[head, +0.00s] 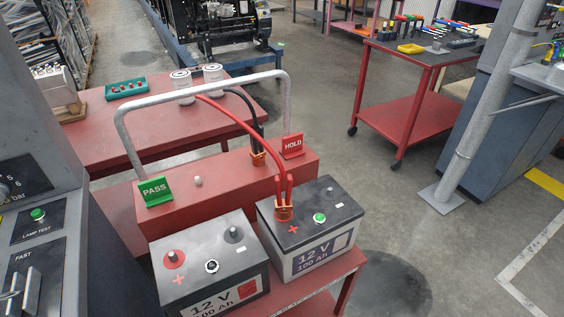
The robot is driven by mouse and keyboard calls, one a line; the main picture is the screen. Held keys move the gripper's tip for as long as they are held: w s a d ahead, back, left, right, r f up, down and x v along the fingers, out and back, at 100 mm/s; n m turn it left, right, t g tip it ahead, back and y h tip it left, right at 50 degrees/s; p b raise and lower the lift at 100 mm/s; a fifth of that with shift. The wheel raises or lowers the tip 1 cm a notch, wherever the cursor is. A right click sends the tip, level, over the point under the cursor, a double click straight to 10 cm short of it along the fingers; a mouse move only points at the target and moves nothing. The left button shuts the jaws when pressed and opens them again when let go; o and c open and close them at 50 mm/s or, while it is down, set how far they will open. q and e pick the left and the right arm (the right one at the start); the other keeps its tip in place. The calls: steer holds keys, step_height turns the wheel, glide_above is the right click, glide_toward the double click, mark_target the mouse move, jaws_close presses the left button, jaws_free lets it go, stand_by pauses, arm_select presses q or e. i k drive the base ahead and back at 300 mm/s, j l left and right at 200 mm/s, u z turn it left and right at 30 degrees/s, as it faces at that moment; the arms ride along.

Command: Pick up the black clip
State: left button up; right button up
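The black clip (259,146) has black handles and copper-coloured jaws. It stands upright at the red trolley's raised back part (225,180), left of the red HOLD sign (292,147). I cannot tell whether its jaws grip something there. A black cable (247,100) rises from it and bends back to the left. The red clip (284,200) stands on the right battery (325,215) beside a plus mark, with a red cable (240,122) running from it. Neither of my grippers is in view.
A grey tubular handle (205,89) arches over the trolley, near the cables. The left battery (205,260) and a green PASS sign (155,191) are in front. A red table (110,140) with white cans is behind. A grey post (480,120) stands right; floor between is open.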

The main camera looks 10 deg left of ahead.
mark_target(258, 152)
steer(key=i+l+u, duration=0.1)
steer(key=u, duration=0.3)
steer(key=l+u, duration=0.15)
steer(key=u, duration=0.3)
steer(key=i+l+u, duration=0.1)
steer(key=u, duration=0.3)
steer(key=i+l+u, duration=0.1)
steer(key=l+u, duration=0.25)
steer(key=l, duration=0.75)
steer(key=k+l+u, duration=0.1)
steer(key=l+u, duration=0.25)
steer(key=l, duration=0.75)
